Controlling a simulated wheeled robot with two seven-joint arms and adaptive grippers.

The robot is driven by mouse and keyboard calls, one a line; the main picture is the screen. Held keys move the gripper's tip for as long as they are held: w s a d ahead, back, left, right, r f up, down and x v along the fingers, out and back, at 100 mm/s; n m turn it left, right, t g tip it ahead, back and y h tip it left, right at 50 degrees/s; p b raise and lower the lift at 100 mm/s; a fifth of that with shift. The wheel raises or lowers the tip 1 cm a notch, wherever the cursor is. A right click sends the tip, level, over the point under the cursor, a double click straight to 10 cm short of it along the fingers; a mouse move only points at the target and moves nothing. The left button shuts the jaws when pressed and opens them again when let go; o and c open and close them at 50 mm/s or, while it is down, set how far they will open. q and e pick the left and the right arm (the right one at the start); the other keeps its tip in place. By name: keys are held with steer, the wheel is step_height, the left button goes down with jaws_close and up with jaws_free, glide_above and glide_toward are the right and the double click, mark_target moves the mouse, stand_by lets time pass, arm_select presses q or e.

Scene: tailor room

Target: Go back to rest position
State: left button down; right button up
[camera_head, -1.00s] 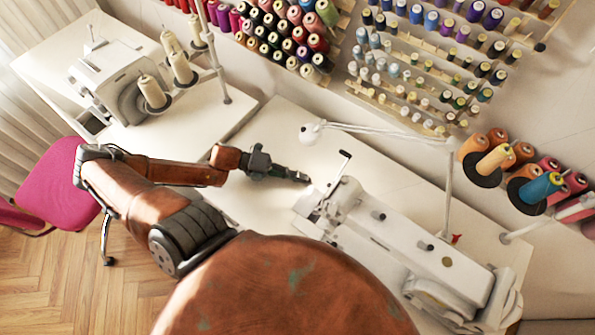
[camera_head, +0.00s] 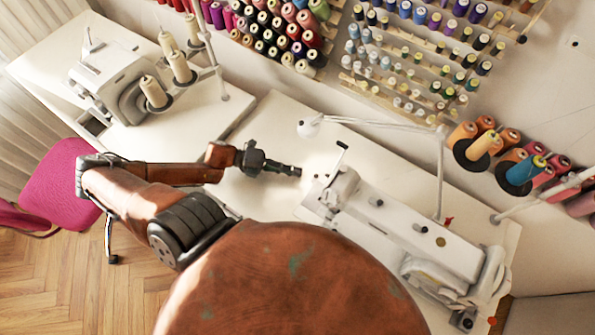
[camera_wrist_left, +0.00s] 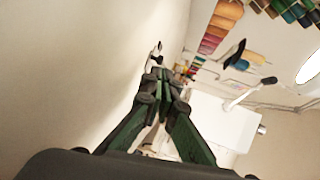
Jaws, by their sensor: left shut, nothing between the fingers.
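My left gripper (camera_head: 289,170) is shut and empty. It hangs over the white table (camera_head: 270,130), left of the head of the white sewing machine (camera_head: 385,225), and apart from it. Its closed fingers (camera_wrist_left: 158,95) also show in the left wrist view, with nothing between them. My left arm comes in from the left, with its elbow bent and its forearm about level across the picture. My right gripper is not in view. My own rounded brown body part covers the bottom middle of the head view.
A second machine (camera_head: 110,80) with cream thread cones (camera_head: 153,91) stands on the left table. A white lamp arm (camera_head: 375,125) spans above the right machine. Spool racks (camera_head: 430,50) line the wall. A pink chair (camera_head: 62,185) stands at the left.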

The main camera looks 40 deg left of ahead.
arm_select(q)
steer(key=p+v, duration=0.1)
steer(key=v, duration=0.8)
steer(key=shift+a+r, duration=0.1)
steer(key=shift+a, duration=0.05)
